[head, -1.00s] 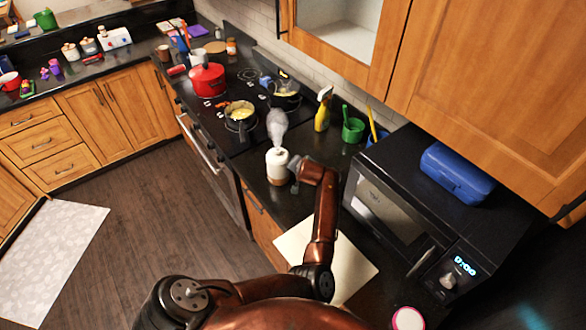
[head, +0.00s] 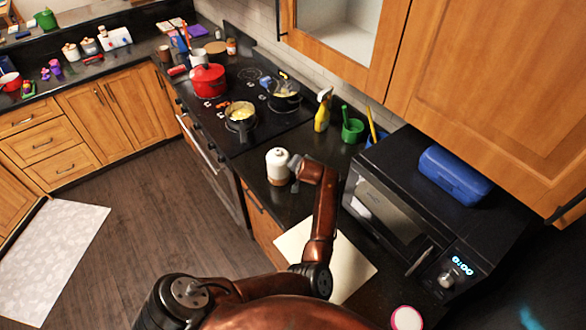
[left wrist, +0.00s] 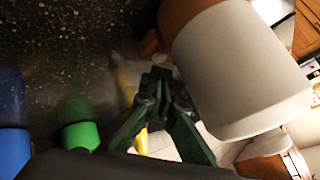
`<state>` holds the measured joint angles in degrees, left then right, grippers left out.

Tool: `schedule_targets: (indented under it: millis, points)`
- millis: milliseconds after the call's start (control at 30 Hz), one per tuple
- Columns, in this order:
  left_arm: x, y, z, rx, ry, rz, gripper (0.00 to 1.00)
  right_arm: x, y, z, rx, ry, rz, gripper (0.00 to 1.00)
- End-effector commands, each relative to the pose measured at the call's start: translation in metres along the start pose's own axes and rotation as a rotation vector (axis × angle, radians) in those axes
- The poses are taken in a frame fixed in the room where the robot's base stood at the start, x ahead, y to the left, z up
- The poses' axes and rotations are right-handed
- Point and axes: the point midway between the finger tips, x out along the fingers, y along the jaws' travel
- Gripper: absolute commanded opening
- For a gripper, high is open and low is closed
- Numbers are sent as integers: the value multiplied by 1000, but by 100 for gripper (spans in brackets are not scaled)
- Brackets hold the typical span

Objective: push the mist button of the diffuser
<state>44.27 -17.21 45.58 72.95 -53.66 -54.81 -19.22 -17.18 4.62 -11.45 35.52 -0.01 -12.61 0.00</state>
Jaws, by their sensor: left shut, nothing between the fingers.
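The diffuser (head: 278,168), a white rounded body on a brown base, stands upright on the dark counter between the stove and the microwave. No mist shows above it. My left gripper (head: 295,164) is at its right side, very close; I cannot tell whether it touches. In the left wrist view the diffuser (left wrist: 240,72) fills the upper right, and my left gripper (left wrist: 160,80) is shut and empty beside it. The mist button cannot be made out. My right gripper is not in view.
A yellow spray bottle (head: 322,112) and a green container (head: 352,130) stand behind my gripper. The black microwave (head: 400,205) is to the right and the stove (head: 250,98) to the left. A pale board (head: 350,265) lies in front on the counter.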

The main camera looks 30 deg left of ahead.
Motion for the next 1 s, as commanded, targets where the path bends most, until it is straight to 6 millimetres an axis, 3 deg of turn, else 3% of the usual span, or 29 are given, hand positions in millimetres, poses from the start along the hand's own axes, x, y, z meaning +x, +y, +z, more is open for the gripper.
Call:
schedule_targets:
  millis: [700,1000]
  points:
    - [-41,-31,-30,0,0,-1,0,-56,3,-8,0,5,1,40]
    - [-42,-31,-30,0,-1,0,0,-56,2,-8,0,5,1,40]
